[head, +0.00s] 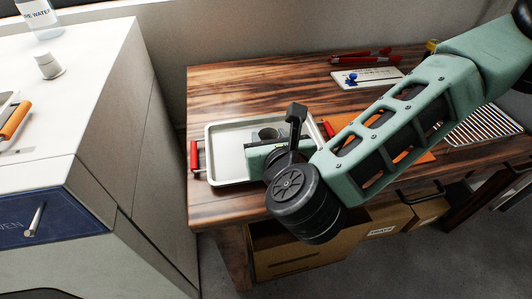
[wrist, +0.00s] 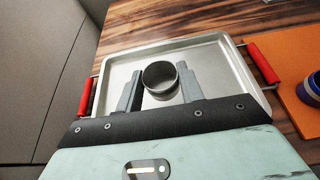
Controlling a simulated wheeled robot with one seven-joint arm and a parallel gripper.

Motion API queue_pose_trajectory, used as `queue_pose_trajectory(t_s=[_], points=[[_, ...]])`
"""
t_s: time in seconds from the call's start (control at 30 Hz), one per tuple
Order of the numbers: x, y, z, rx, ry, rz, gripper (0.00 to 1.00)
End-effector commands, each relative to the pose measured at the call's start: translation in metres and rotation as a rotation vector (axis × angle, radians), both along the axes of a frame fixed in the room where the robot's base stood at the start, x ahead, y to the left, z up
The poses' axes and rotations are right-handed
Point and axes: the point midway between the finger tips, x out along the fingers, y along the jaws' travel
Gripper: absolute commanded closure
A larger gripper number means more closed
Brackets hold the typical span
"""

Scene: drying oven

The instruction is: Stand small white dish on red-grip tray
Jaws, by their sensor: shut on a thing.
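The red-grip tray (head: 226,173) is a shallow pale metal tray on the wooden table, with a red grip at each end. It also fills the middle of the wrist view (wrist: 117,72). My gripper (wrist: 160,76) is over the tray, its two grey fingers on either side of the small dish (wrist: 160,92). The dish looks grey with a dark inside, open side up and roughly level, and my gripper is shut on it. In the head view the dish (head: 268,133) is partly hidden by my gripper. I cannot tell whether its bottom touches the tray.
An orange mat (wrist: 273,57) lies right of the tray, with a blue-rimmed round thing (wrist: 314,88) on it. A white board with a blue item (head: 368,77), red-handled tools (head: 360,54) and a wire rack (head: 484,125) are farther off. The white oven cabinet (head: 110,120) stands left.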

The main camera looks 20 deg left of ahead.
Motion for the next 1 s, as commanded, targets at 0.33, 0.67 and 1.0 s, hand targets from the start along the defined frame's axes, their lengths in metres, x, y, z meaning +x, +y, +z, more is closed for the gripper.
queue_pose_trajectory(t_s=[0.33,0.67,1.0], points=[[-0.001,0.0,-0.039,0.0,0.002,0.002,0.84],[0.0,0.0,-0.042,0.001,0.001,0.001,0.84],[0.0,0.0,-0.042,0.001,0.0,0.002,0.4]])
